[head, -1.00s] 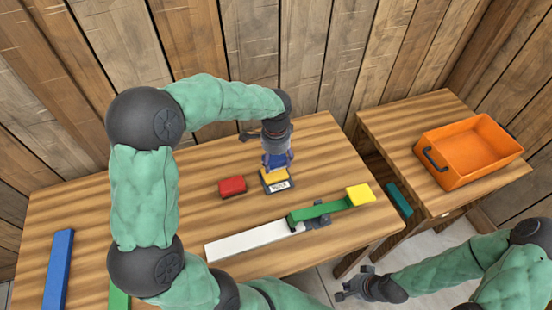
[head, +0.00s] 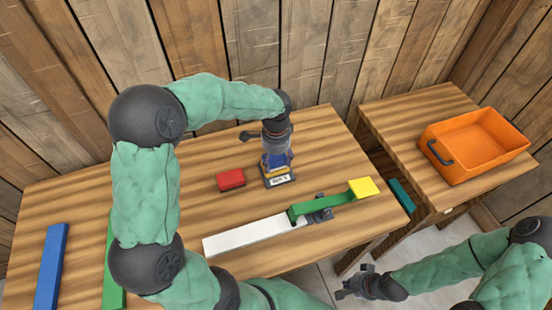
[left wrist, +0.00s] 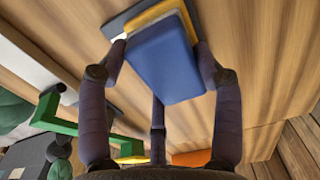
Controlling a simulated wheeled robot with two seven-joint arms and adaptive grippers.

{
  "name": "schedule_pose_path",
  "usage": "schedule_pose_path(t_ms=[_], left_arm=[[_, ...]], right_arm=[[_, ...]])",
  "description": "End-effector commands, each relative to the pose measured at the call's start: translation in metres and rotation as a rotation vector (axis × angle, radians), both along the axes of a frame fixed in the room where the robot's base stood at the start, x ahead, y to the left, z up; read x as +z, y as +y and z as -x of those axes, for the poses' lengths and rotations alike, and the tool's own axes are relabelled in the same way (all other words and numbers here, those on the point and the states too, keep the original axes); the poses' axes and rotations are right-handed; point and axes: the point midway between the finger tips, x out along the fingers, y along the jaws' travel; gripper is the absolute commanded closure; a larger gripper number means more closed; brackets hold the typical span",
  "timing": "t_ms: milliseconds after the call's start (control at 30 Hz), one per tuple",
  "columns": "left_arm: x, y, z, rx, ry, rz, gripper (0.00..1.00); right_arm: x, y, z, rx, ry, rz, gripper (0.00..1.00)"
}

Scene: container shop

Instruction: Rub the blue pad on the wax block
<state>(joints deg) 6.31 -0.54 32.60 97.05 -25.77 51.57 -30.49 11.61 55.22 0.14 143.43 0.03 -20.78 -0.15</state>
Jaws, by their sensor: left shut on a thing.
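My left gripper (head: 277,157) is shut on the blue pad and points down over the wax block. The blue pad (left wrist: 165,62) fills the middle of the left wrist view between the fingers. In the head view the pad (head: 275,163) sits right over the yellow wax block (head: 278,173), which has a dark base with a white label. Its yellow edge (left wrist: 155,15) shows behind the pad in the left wrist view. The pad seems to be at the wax's top, but I cannot tell if they touch. My right gripper (head: 358,285) is open and empty, low at the right.
A red block (head: 231,180) lies just left of the wax block. In front lie a white strip (head: 245,236) and a green bar (head: 320,206) by a yellow block (head: 363,188). A blue bar (head: 52,265) lies at far left. An orange crate (head: 470,165) stands on the right side table.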

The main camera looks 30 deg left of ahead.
Motion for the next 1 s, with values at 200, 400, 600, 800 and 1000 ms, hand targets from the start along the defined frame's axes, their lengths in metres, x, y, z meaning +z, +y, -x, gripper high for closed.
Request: schedule_pose_path(t_ms=[200, 400, 600, 800, 1000], left_arm=[[-0.0002, 0.0001, -0.0001, 0.0, 0.0, 0.0, 0.6], [-0.0021, 0.0001, -0.0001, 0.0, 0.0, 0.0, 0.6], [-0.0043, 0.0, 0.0, 0.0, 0.0, 0.0, 0.6], [-0.0064, 0.0, 0.0, 0.0, 0.0, 0.0, 0.6], [-0.0084, 0.0, 0.0, 0.0, 0.0, 0.0, 0.6]], right_arm=[[-0.0002, 0.0, 0.0, 0.0, 0.0, 0.0, 1.0], [-0.0013, 0.0, 0.0, 0.0, 0.0, 0.0, 1.0], [-0.0023, 0.0, 0.0001, 0.0, 0.0, 0.0, 1.0], [-0.0034, 0.0001, 0.0001, 0.0, 0.0, 0.0, 1.0], [-0.0045, 0.0, 0.0001, 0.0, 0.0, 0.0, 1.0]])
